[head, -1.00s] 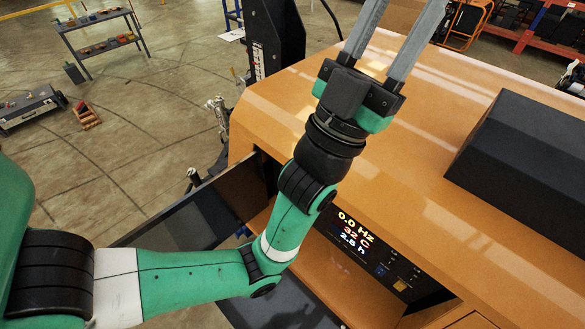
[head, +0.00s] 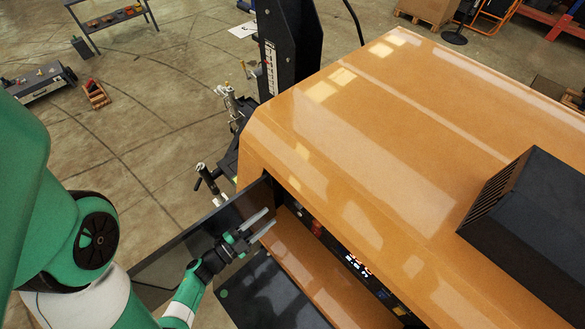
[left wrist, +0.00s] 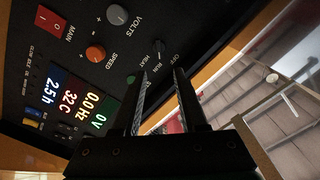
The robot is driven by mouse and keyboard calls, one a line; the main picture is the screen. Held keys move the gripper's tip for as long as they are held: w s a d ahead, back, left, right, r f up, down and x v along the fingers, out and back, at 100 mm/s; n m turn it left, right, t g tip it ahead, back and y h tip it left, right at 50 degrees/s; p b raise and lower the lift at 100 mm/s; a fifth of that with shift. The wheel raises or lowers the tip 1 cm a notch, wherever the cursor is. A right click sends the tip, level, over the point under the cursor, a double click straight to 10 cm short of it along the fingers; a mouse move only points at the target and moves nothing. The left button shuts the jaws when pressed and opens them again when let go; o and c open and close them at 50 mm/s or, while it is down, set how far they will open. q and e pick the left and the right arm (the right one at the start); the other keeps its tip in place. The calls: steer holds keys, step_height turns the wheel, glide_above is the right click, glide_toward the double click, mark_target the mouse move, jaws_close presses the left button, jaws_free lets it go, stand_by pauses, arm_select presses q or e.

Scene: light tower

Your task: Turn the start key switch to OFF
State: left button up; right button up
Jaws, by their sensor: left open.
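The start key switch (left wrist: 159,46) shows in the left wrist view on the dark control panel (left wrist: 60,105), beside small OFF, RUN and HEAT labels. Its exact setting is too small to tell. My left gripper (head: 270,221) is open, its fingers pointing into the panel opening under the orange hood. In the left wrist view the left gripper's two fingers (left wrist: 163,72) stand apart just below the switch, with nothing visible between them. In the head view the hood edge and gripper hide the switch. My right gripper is not in view.
A grey VOLTS knob (left wrist: 117,14), an orange SPEED knob (left wrist: 95,54) and a red MAIN rocker (left wrist: 50,18) are on the panel. The open dark door (head: 160,272) stands close behind my left arm. The orange hood (head: 370,150) overhangs the panel.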

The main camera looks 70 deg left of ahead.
arm_select(q)
steer(key=x, duration=1.1)
steer(key=shift+w+b, duration=0.25)
steer(key=shift+b, duration=0.15)
steer(key=shift+a+f, duration=0.15)
jaws_close()
